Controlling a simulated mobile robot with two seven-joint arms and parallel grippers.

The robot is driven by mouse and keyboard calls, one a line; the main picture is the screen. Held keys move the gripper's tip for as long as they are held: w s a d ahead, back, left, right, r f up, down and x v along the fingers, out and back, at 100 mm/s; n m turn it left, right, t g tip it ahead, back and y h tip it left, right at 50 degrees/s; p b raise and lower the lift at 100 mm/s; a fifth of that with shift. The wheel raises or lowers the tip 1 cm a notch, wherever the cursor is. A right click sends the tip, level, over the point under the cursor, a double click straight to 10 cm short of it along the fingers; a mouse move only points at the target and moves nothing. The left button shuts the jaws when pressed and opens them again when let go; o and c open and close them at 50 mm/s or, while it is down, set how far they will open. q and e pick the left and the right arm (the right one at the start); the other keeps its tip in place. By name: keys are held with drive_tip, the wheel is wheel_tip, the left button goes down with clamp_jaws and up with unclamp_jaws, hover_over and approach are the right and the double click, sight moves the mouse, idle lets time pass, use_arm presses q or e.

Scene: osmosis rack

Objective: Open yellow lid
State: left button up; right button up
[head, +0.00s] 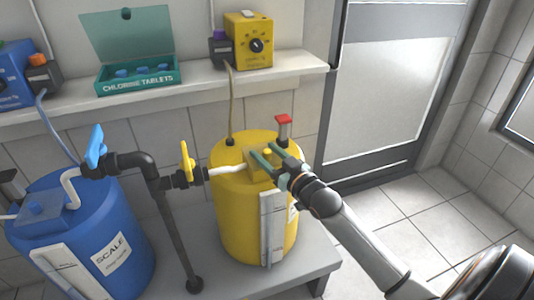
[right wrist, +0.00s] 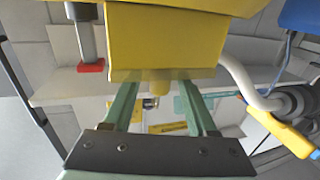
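The yellow tank (head: 232,208) stands on the low grey ledge. Its yellow lid (head: 259,172) is on top and looks closed. My right gripper (head: 263,152) reaches the lid from the right. Contact with the lid cannot be told. My left gripper is not in view.
A red-topped fitting (head: 283,121) stands behind the lid. A yellow valve handle (head: 187,162) and dark pipe (head: 170,225) are left of the tank, beside a blue tank (head: 120,225). A shelf (head: 200,84) holds a chlorine tablets box (head: 138,78) and yellow pump (head: 250,42). Floor at right is clear.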

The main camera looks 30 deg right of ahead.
clamp_jaws()
idle(1.2)
